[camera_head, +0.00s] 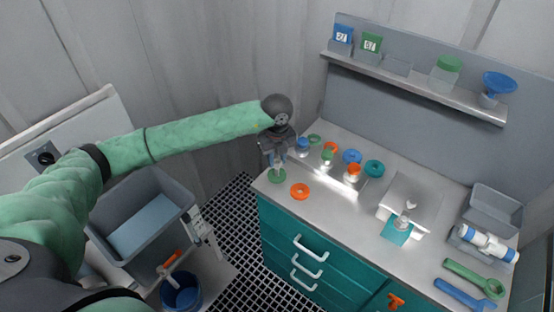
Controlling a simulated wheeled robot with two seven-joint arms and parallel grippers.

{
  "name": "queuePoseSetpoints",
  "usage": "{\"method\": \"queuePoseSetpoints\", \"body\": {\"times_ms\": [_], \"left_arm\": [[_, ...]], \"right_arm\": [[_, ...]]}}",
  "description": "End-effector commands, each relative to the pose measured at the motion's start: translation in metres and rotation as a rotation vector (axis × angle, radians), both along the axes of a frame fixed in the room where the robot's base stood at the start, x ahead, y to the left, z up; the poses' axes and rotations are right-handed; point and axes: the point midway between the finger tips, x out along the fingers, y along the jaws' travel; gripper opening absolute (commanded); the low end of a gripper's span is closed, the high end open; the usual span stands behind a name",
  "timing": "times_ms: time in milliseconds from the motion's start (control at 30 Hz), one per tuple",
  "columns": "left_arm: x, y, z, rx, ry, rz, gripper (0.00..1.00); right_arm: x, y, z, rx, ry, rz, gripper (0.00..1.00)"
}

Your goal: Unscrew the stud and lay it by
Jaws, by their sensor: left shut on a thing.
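I also cannot tell whether that thing touches the green ring. A white block (404,220) with a small clear piece stands near a teal pad (396,231) on the bench. My right gripper is out of view.
Small jars with green, blue, orange and teal rings or lids (352,170) stand at the back. A shelf (420,88) holds packets, a green-lidded jar and a blue funnel. The bench front middle is clear.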

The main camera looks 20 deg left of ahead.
Motion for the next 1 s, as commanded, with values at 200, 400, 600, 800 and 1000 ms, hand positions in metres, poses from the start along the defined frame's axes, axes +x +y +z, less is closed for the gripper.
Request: {"method": "queuePoseSetpoints", "body": {"times_ms": [200, 400, 600, 800, 1000], "left_arm": [[0.0, 0.0, 0.008, 0.001, -0.001, 0.0, 0.0], [0.0, 0.0, 0.014, 0.0, -0.001, 0.0, 0.0], [0.001, 0.0, 0.021, 0.0, -0.001, 0.0, 0.0], [0.001, 0.0, 0.027, 0.0, -0.001, 0.0, 0.0], [0.0, 0.0, 0.028, 0.001, -0.001, 0.0, 0.0]], "right_arm": [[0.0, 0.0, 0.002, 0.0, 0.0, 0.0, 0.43], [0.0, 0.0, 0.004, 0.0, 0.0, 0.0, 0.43], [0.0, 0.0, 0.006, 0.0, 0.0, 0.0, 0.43], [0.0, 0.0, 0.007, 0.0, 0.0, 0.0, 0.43], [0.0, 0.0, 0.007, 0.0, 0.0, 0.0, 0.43]]}}
